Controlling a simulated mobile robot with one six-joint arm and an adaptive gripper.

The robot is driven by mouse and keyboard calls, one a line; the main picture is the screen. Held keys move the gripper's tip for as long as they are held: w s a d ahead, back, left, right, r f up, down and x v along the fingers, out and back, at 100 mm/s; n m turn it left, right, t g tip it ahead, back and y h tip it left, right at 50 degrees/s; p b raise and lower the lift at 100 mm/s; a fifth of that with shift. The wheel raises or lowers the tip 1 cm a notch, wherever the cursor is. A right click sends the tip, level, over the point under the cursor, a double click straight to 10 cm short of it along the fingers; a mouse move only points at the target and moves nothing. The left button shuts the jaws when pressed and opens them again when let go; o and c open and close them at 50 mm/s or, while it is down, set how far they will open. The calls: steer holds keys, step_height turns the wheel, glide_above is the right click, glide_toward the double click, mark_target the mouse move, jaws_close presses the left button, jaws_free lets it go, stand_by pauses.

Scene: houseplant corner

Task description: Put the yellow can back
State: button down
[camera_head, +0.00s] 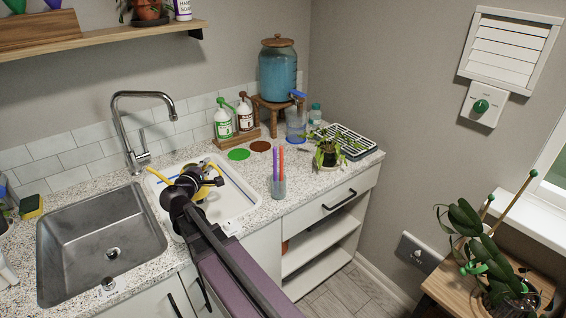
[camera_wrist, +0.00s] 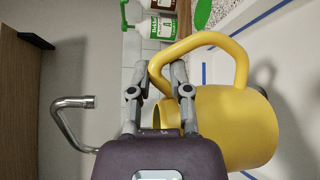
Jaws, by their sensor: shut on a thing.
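A yellow can (camera_wrist: 240,125) with a thick looped handle fills the right of the wrist view. In the head view, parts of the yellow can (camera_head: 157,174) show around my gripper (camera_head: 203,182), which hides most of it. In the wrist view my gripper (camera_wrist: 160,100) is shut on the can at its handle side. The can is over a white tray (camera_head: 243,205) with blue marked lines, right of the sink. I cannot tell whether the can touches the tray.
A sink (camera_head: 85,245) and tall faucet (camera_head: 120,125) stand left of the tray. A cup with colored sticks (camera_head: 279,187) is close on its right. Green and brown coasters (camera_head: 238,154), pump bottles (camera_head: 223,122) and a blue dispenser (camera_head: 277,75) stand behind. A potted plant (camera_head: 328,155) is farther right.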

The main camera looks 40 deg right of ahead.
step_height(320, 180, up, 22)
steer(key=p, duration=2)
steer(key=shift+p, duration=0.35)
steer(key=shift+a+f, duration=0.1)
